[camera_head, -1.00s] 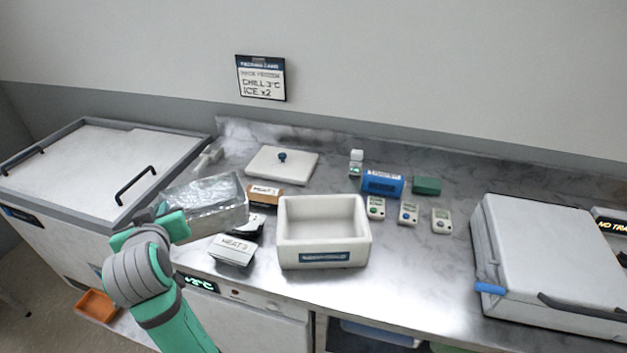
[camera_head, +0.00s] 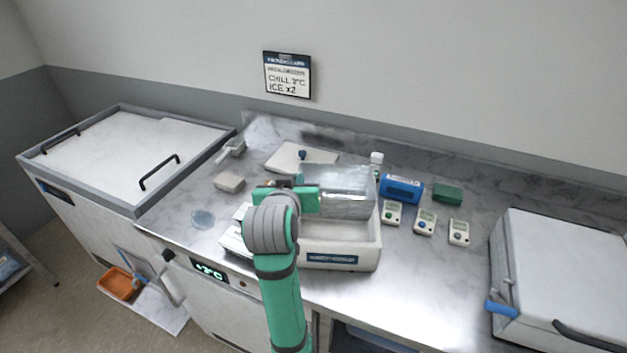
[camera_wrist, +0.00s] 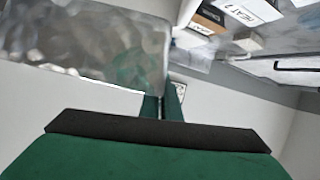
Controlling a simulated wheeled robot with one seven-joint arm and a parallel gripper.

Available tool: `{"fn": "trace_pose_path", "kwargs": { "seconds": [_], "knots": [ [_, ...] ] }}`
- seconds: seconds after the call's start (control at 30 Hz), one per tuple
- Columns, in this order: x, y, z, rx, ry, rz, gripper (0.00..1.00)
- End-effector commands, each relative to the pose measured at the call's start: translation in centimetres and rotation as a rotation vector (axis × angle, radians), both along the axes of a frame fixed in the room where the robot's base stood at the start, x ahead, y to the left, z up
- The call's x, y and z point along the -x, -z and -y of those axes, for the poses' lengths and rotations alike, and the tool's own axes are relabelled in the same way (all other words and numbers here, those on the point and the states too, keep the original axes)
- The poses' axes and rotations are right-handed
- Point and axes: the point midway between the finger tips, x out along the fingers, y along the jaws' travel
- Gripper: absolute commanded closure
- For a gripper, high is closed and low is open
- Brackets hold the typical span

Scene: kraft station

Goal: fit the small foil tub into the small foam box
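The foil tub (camera_head: 340,192) is a shiny silver, see-through-looking block, held in the air over the back part of the white foam box (camera_head: 345,257). My gripper (camera_head: 308,196) is shut on the tub's left end. In the wrist view the tub (camera_wrist: 85,45) fills the upper left, and my fingertips (camera_wrist: 161,105) meet at its edge. The foam box is open-topped, with a blue label on its front. The tub hides its back rim and my arm covers its left side. The tub looks roughly level; its height above the rim is hard to tell.
Several small meters (camera_head: 424,222), a blue pack (camera_head: 401,188) and a green block (camera_head: 447,193) stand right. A large white case (camera_head: 550,270) is at far right.

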Motion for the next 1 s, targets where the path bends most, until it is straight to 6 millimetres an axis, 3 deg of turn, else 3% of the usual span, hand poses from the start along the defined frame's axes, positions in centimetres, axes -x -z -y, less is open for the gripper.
{"fn": "trace_pose_path", "kwargs": {
  "seconds": [1.0],
  "knots": [
    [0.0,4.8,0.0,0.001,0.0,-0.001,1.0]
  ]
}}
